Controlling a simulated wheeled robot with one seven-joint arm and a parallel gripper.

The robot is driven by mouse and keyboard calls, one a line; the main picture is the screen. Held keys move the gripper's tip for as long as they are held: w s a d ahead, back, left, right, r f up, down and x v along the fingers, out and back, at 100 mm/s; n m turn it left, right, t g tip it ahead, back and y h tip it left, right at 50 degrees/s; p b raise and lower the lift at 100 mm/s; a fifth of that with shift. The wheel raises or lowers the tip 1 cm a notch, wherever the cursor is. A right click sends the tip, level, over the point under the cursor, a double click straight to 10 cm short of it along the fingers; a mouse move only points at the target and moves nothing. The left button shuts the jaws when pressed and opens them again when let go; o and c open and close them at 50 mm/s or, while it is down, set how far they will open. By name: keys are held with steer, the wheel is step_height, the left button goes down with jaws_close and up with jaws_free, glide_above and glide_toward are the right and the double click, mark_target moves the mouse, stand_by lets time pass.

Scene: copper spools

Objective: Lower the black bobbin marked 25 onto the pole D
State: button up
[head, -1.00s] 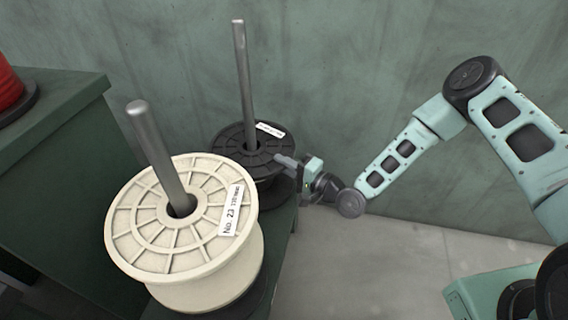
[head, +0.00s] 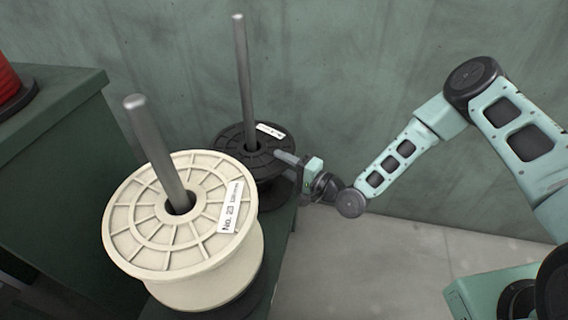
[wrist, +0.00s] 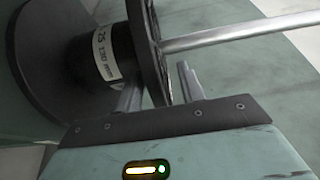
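The black bobbin (head: 232,143) is around the rear steel pole (head: 244,80), which rises through its centre hole. It looks level and low on the pole; its underside is hidden. In the wrist view, the bobbin (wrist: 93,62) shows a white label reading 25, and the pole (wrist: 240,30) sticks out past its flange. My gripper (head: 283,166) is at the bobbin's right side. In the wrist view, my gripper (wrist: 158,88) has its fingers apart on either side of the flange rim, with a gap visible at one finger. No letter D is visible.
A cream spool (head: 150,215) marked No. 23 sits around a nearer pole (head: 153,145), in front and to the left. A red spool (head: 12,88) stands on a green cabinet (head: 70,105) at far left. The wall is close behind; open floor (head: 400,270) lies to the right.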

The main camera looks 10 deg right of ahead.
steer(key=shift+f, duration=0.1)
steer(key=p+v, duration=0.1)
steer(key=v, duration=1.6)
steer(key=shift+s, duration=0.25)
